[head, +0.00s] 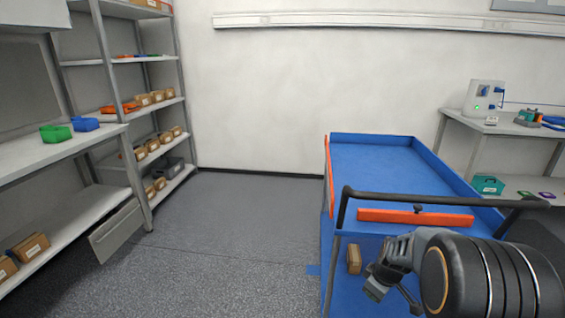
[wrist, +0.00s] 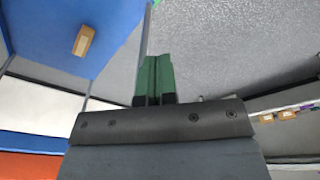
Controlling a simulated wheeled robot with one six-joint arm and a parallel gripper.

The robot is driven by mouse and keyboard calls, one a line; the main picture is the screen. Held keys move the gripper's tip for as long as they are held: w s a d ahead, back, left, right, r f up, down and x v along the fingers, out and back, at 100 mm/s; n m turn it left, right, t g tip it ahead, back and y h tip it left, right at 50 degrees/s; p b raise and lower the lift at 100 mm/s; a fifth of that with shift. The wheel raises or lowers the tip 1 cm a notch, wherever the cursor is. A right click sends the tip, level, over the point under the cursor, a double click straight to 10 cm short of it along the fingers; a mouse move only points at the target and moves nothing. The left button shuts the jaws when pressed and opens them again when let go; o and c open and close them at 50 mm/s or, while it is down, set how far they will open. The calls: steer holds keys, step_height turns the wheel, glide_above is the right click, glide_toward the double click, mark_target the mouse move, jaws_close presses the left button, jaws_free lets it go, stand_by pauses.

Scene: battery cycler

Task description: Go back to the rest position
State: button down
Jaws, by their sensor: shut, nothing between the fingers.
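My gripper (head: 378,284) is at the lower right of the head view, in front of the blue cart. In the wrist view its fingers (wrist: 154,80) are together at the centre, with nothing between them. My arm's dark wrist section fills the lower right corner of the head view. The gripper hangs in the air beside the cart and I see it touching nothing.
A blue cart (head: 375,165) with a black handle and orange bars stands on the right. A small brown box (head: 354,258) is on its lower level. Shelves with boxes (head: 157,95) and a bench (head: 60,150) line the left. A bench (head: 510,128) with a white device stands right. The middle floor (head: 240,220) is clear.

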steer(key=s+a+r+m+p, duration=0.3)
steer(key=s+r+p, duration=0.1)
steer(key=r, duration=0.6)
steer(key=s+a+r+m+t+p, duration=0.1)
steer(key=s+a+r+m+p, duration=0.2)
steer(key=r, duration=0.7)
steer(key=s+a+r+m+t+p, duration=0.1)
steer(key=s+a+r+m+p, duration=0.1)
steer(key=s+r+p, duration=0.5)
step_height(320, 180, up, 4)
steer(key=shift+s+a+r+m+h+p, duration=0.1)
steer(key=shift+s+a+m+h+p, duration=0.25)
steer(key=shift+a+p, duration=0.3)
steer(key=shift+w, duration=0.1)
